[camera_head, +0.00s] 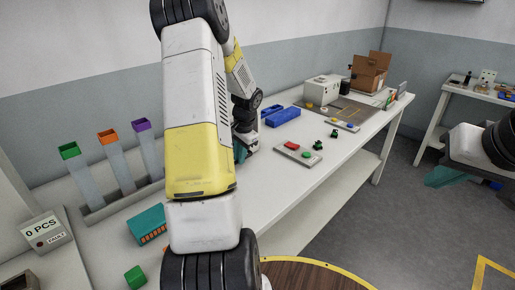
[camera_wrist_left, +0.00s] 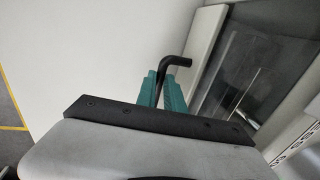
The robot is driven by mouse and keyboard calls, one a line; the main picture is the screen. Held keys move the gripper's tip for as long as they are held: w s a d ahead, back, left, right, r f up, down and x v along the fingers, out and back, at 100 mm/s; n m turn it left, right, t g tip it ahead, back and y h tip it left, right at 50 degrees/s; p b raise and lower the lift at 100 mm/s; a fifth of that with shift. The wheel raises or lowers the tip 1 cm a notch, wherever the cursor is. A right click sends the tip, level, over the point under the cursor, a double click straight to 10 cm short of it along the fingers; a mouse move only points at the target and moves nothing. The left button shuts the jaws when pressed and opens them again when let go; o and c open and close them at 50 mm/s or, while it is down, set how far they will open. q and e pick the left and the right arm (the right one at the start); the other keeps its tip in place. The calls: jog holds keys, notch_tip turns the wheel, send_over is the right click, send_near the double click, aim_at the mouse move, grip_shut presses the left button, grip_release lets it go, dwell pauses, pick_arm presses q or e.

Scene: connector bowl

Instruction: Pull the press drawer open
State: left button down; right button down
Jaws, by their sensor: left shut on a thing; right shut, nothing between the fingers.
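My left gripper (camera_head: 240,153) is partly hidden behind my own arm in the head view, low over the white table. In the left wrist view its teal fingers (camera_wrist_left: 163,90) are shut on a black bent handle (camera_wrist_left: 176,62). The handle's top end sticks out above the fingers and bends to the right. A grey-framed dark panel (camera_wrist_left: 255,75) with a clear sheet lies to the right of the handle. I cannot tell whether this is the press drawer or how far it is open. My right gripper (camera_head: 446,177) is shut and empty over the floor at the right.
The white table (camera_head: 265,185) holds blue bins (camera_head: 283,116), a plate with red and green buttons (camera_head: 298,153), a white machine (camera_head: 322,90) and a cardboard box (camera_head: 371,72). Several coloured-top chutes (camera_head: 108,137) stand at the left. A round brown tabletop (camera_head: 310,276) lies in front.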

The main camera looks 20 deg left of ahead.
pick_arm(q)
jog(key=s+d, duration=0.2)
jog(key=d, duration=0.3)
jog(key=s+d, duration=0.2)
jog(key=d, duration=0.4)
jog(key=s+d, duration=0.3)
jog(key=d, duration=0.3)
jog(key=c, duration=1.5)
grip_release()
jog(key=shift+o, duration=0.2)
notch_tip(320, 180, up, 8)
jog(key=d, duration=0.1)
jog(key=shift+s+d+f, duration=0.15)
jog(key=shift+s, duration=0.1)
